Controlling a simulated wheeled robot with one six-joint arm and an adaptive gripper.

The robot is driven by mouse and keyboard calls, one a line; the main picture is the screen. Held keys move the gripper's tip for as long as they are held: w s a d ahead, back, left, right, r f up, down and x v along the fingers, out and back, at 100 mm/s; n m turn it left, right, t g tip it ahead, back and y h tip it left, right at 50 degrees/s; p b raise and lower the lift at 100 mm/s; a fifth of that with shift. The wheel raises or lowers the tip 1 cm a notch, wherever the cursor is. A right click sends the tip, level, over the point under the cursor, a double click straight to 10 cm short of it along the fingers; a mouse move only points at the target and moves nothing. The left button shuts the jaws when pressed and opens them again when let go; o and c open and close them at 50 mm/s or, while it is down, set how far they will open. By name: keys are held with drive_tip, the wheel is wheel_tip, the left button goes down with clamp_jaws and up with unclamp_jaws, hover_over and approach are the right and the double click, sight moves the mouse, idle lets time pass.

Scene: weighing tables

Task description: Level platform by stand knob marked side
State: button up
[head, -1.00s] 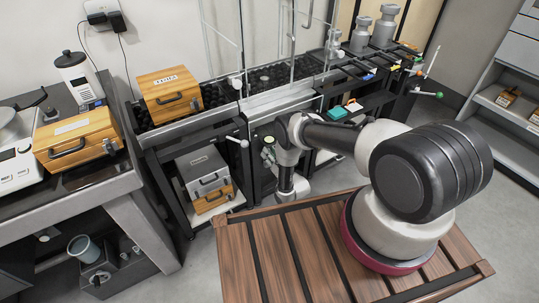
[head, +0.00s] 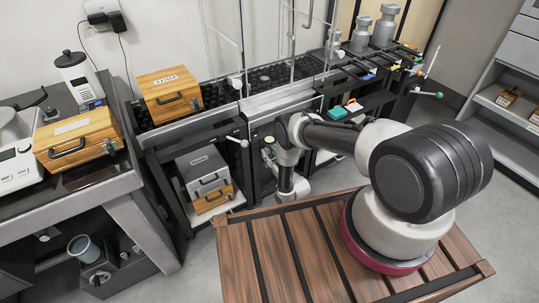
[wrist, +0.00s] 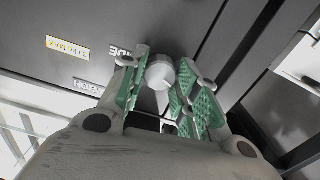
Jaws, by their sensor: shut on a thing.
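A pale round knob (wrist: 160,73) on a dark panel sits between the green-padded fingers of my gripper (wrist: 163,88) in the wrist view. The fingers are shut on it. White lettering ending in "IDE" (wrist: 121,53) is on the panel just left of the knob, partly covered by a finger. In the head view my gripper (head: 268,150) is small at the front of the dark stand, below the glass shield, and the knob cannot be made out there.
A wooden case (head: 168,93) stands on the stand's left part. A pale-ended lever (head: 237,141) juts out left of my gripper. Metal weights (head: 384,27) stand at the back right. A yellow label (wrist: 68,48) marks the panel.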

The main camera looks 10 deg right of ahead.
drive_tip(key=shift+n, duration=1)
drive_tip(key=o, duration=1)
drive_tip(key=v, duration=1.2)
